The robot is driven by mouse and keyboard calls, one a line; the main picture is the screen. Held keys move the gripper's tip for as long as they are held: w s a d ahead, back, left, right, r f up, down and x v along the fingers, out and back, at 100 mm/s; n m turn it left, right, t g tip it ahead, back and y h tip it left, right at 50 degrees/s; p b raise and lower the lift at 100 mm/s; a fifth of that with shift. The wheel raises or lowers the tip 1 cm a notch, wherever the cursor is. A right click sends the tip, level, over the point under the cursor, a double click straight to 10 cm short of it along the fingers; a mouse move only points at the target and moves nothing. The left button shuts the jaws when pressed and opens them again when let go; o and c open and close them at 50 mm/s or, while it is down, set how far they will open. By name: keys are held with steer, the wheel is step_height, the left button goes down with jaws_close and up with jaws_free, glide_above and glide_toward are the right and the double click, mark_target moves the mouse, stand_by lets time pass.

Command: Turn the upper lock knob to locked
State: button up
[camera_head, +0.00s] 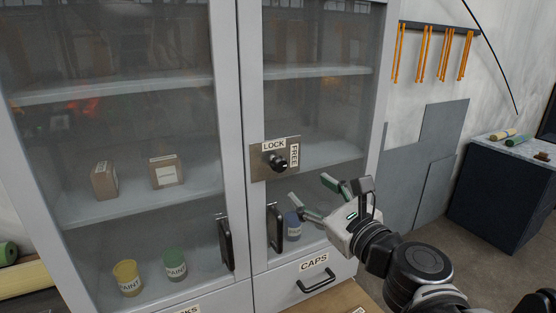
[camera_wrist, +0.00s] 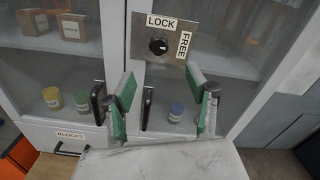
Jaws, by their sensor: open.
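The black lock knob (camera_head: 276,161) sits on a metal plate (camera_head: 260,173) on the right glass door of the cabinet. LOCK is printed above the knob and FREE, turned sideways, to its right. The knob also shows in the wrist view (camera_wrist: 158,46), with a small light mark toward its right side; its exact pointing is hard to tell. My gripper (camera_head: 308,188) is open and empty, its green-padded fingers spread. It is below and to the right of the knob in the head view, apart from it. In the wrist view the knob lies above and between the fingertips (camera_wrist: 160,80).
Black vertical door handles (camera_head: 226,245) and (camera_head: 276,228) stick out below the plate. The CAPS drawer (camera_head: 305,284) is beneath. Paint cans and boxes stand behind the glass. Orange tools (camera_head: 425,52) hang on the wall; a dark cabinet (camera_head: 495,190) stands at right.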

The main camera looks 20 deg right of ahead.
mark_target(282, 167)
steer(key=shift+w+a, duration=0.4)
steer(key=shift+w, duration=1.85)
steer(key=shift+w+a, duration=0.45)
steer(key=shift+w, duration=1.8)
steer(key=shift+w+a, duration=0.4)
steer(key=shift+w, duration=1.85)
steer(key=shift+c, duration=0.2)
steer(key=c, duration=1.2)
